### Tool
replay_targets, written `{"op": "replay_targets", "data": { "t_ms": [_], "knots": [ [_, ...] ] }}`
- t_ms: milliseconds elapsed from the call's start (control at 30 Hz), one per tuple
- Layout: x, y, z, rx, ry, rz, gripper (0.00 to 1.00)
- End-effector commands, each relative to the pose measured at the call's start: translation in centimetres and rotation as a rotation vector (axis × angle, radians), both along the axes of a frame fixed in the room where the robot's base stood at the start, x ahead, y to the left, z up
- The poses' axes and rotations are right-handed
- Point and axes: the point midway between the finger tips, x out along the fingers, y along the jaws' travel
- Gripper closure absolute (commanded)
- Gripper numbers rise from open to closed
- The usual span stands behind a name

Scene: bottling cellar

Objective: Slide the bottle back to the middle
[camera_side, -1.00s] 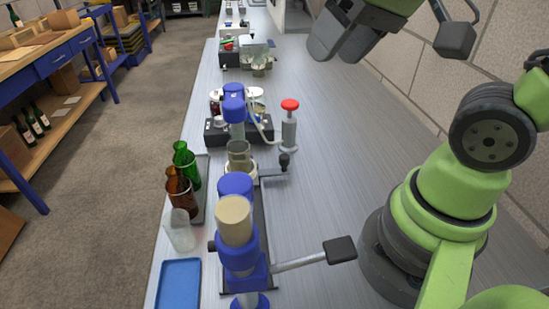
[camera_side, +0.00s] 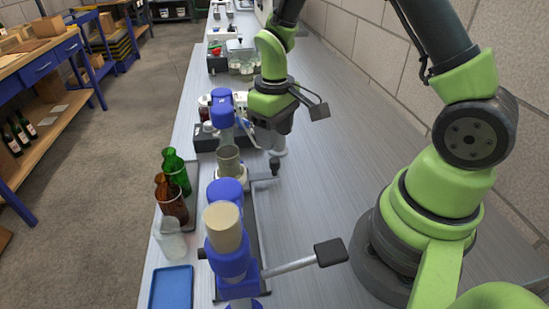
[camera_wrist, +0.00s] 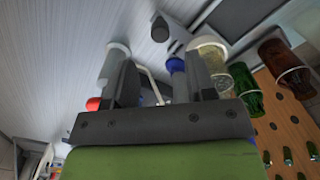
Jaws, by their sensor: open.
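Three vessels stand in a row along the bench's left side in the side view: a green bottle (camera_side: 176,172), a brown bottle (camera_side: 170,200) and a clear glass vessel (camera_side: 170,240). All look upright. I cannot tell which one the task means. The green bottle (camera_wrist: 244,92) and the brown bottle (camera_wrist: 284,66) also show at the right of the wrist view. My gripper (camera_side: 278,147) points down over the bench, right of the bottles and apart from them. In the wrist view my gripper (camera_wrist: 160,72) has its fingers spread, with nothing clearly held.
A blue bench device with a tan top (camera_side: 223,222) stands in front, its lever reaching right. A cloudy cup (camera_side: 229,160) and another blue-headed device (camera_side: 221,103) stand behind it. A blue tray (camera_side: 171,288) lies front left.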

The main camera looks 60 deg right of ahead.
Motion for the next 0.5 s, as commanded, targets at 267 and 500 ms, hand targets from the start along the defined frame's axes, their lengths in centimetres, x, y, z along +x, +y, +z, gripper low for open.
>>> {"op": "replay_targets", "data": {
  "t_ms": [267,500],
  "knots": [
    [-0.1,0.0,-5.1,0.001,0.005,-0.001,0.49],
    [0.0,0.0,-7.0,0.001,0.001,-0.002,0.49]
  ]
}}
